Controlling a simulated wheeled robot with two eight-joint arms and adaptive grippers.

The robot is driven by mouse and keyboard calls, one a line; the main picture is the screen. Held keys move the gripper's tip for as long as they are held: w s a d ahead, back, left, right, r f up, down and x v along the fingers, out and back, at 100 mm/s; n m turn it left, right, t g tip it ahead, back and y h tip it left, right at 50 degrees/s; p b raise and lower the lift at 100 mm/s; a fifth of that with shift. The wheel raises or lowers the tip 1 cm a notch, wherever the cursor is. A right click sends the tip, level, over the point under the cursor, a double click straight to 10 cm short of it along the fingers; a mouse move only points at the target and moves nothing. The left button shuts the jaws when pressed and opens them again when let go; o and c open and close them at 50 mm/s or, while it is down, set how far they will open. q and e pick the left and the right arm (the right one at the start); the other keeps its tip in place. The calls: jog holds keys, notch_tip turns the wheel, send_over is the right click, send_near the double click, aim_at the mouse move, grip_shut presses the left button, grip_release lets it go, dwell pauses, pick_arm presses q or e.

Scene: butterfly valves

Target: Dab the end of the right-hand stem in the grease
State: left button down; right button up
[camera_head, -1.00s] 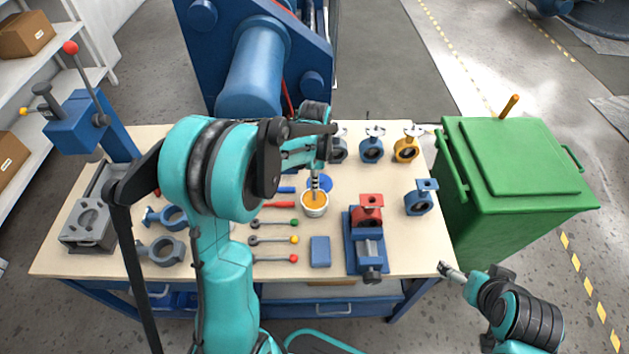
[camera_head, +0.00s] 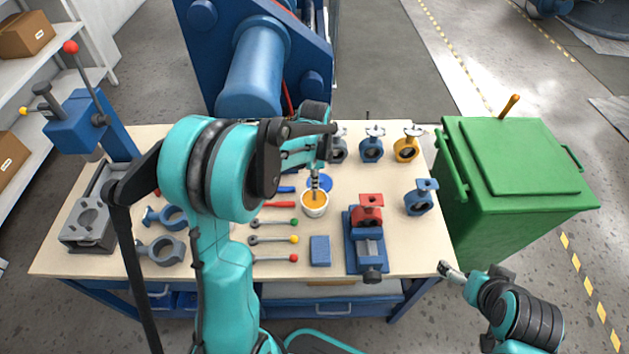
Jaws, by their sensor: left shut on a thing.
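The grease is an orange mass in a small white tub (camera_head: 314,208) near the middle of the bench. My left gripper (camera_head: 316,166) is above the tub, shut on a thin grey stem (camera_head: 315,181) that points down. The stem's lower end is at the grease or just above it; I cannot tell whether it touches. My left arm hides part of the bench. My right gripper (camera_head: 449,270) is off the bench's front right corner, away from the tub; its jaws are too small to judge.
A blue lid (camera_head: 320,184) lies behind the tub. Several valve bodies, such as a yellow one (camera_head: 406,149), stand at the back right. A red valve body (camera_head: 368,209) sits in a blue vise (camera_head: 367,246). Levers with coloured knobs lie left of the tub. A green bin (camera_head: 515,180) stands right.

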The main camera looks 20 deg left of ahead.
pick_arm(q)
jog(key=shift+w+r+p, duration=0.1)
jog(key=shift+r+p, duration=0.45)
jog(key=shift+r, duration=0.1)
jog(key=shift+r+p, duration=2)
jog(key=shift+r, duration=0.85)
jog(key=shift+f, duration=0.1)
